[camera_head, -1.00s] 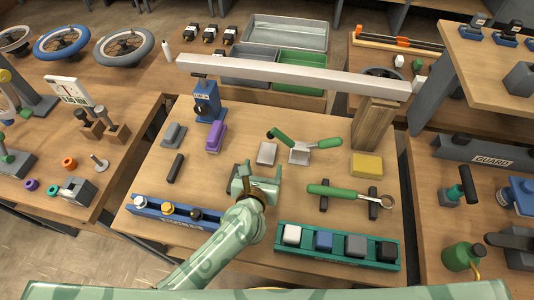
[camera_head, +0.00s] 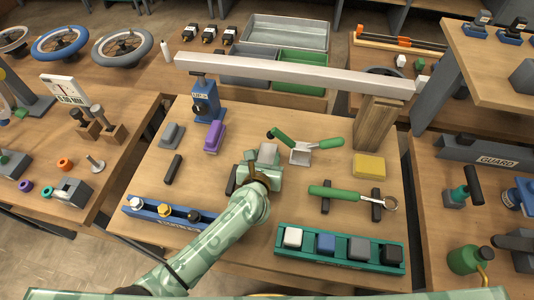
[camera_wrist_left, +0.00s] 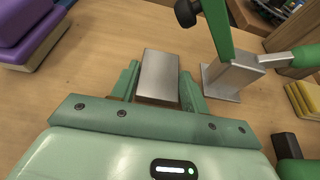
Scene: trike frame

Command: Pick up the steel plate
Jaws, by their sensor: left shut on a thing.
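The steel plate (camera_head: 268,152) is a small grey block near the middle of the bench. My left gripper (camera_head: 264,164) reaches it from the near side and is shut on it. In the left wrist view the plate (camera_wrist_left: 158,72) sits between the two green fingers (camera_wrist_left: 157,88), its far end sticking out past them. I cannot tell whether it is clear of the wood. My right gripper is not in view.
A green-handled tool with a metal block (camera_head: 301,155) stands close to the right of the plate. A purple block (camera_head: 214,137) is to the left. A teal tray of blocks (camera_head: 340,263) and a blue rack (camera_head: 165,220) lie nearer. A long pale beam (camera_head: 300,77) spans the back.

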